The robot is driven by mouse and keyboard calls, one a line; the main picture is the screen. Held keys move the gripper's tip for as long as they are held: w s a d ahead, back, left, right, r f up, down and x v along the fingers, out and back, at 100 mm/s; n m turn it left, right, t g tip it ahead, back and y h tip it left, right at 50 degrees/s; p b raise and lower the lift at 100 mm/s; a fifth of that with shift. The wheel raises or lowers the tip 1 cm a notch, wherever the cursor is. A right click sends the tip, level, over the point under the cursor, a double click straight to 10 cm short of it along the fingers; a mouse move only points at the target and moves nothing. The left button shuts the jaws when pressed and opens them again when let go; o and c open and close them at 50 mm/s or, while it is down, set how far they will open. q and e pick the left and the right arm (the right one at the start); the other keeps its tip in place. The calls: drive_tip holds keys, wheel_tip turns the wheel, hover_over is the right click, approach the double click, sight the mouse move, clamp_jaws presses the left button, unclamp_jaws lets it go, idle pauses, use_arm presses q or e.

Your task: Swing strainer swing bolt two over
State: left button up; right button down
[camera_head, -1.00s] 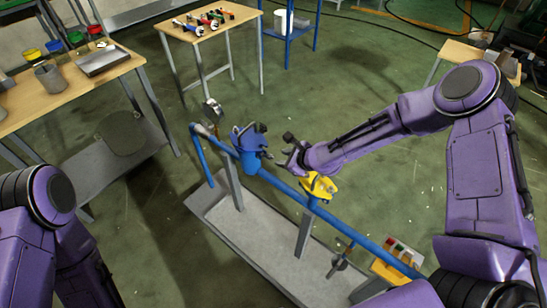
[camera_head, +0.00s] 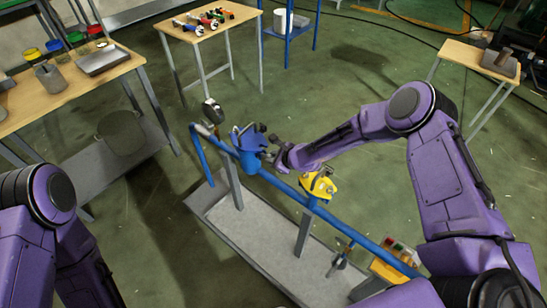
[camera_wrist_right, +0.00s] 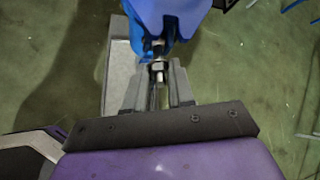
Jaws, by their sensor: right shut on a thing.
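The blue strainer (camera_head: 249,150) stands on the blue pipe (camera_head: 288,189), left of centre in the head view. Its blue body also fills the top of the right wrist view (camera_wrist_right: 168,18). My right gripper (camera_head: 272,149) reaches it from the right. In the right wrist view the gripper (camera_wrist_right: 158,88) is shut on a metal swing bolt (camera_wrist_right: 158,70) with a nut, just beside the strainer body. The head view is too small to tell the swing bolts apart. My left gripper is out of view; only my left arm shows at lower left.
A yellow fitting (camera_head: 318,184) sits on the pipe to the right of the strainer. A round gauge (camera_head: 212,111) stands at the pipe's left end. A grey tray (camera_head: 262,243) lies under the pipe. Tables with tools and cups stand at the back left. Open floor lies behind the pipe.

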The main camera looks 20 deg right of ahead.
drive_tip(key=g+p, duration=0.1)
drive_tip(key=r+h+p, duration=0.1)
drive_tip(key=p, duration=0.1)
drive_tip(key=shift+w+a+r+g, duration=0.2)
drive_tip(key=shift+w+r+g, duration=0.1)
drive_tip(key=shift+g, duration=0.1)
drive_tip(key=shift+w+a+g+h+p, duration=0.15)
drive_tip(key=shift+g+h+p, duration=0.25)
drive_tip(key=shift+g+p, duration=0.25)
drive_tip(key=shift+w+r+g, duration=0.15)
drive_tip(key=shift+w+g, duration=0.05)
drive_tip(key=shift+g, duration=0.05)
drive_tip(key=c, duration=1.2)
unclamp_jaws()
